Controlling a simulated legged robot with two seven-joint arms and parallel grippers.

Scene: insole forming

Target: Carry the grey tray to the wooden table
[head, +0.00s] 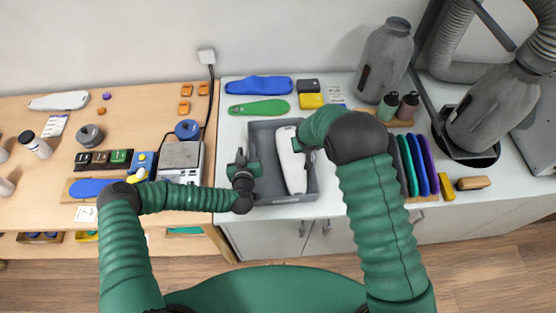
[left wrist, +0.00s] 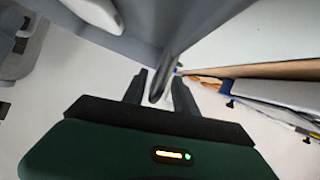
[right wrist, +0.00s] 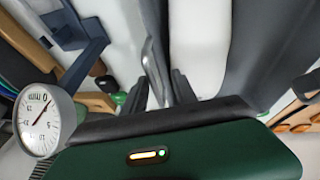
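The grey tray (head: 262,197) is over the pale counter, near its front edge; I cannot tell whether it touches the counter. A white shoe-shaped piece (head: 292,165) lies inside it. My left gripper (head: 246,165) is at the tray's left wall; in the left wrist view its fingers (left wrist: 158,92) sit close on both sides of the wall. My right gripper (head: 303,143) is at the right wall, partly hidden by my forearm; in the right wrist view its fingers (right wrist: 160,90) straddle that wall closely. The wooden table (head: 50,215) stands on the left.
A scale (head: 181,160), blue tape roll (head: 187,129) and blue insole (head: 92,188) occupy the wooden table's right part. Green (head: 260,107) and blue (head: 258,85) insoles lie behind the tray. Bottles (head: 387,106) and upright coloured insoles (head: 422,165) stand to its right.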

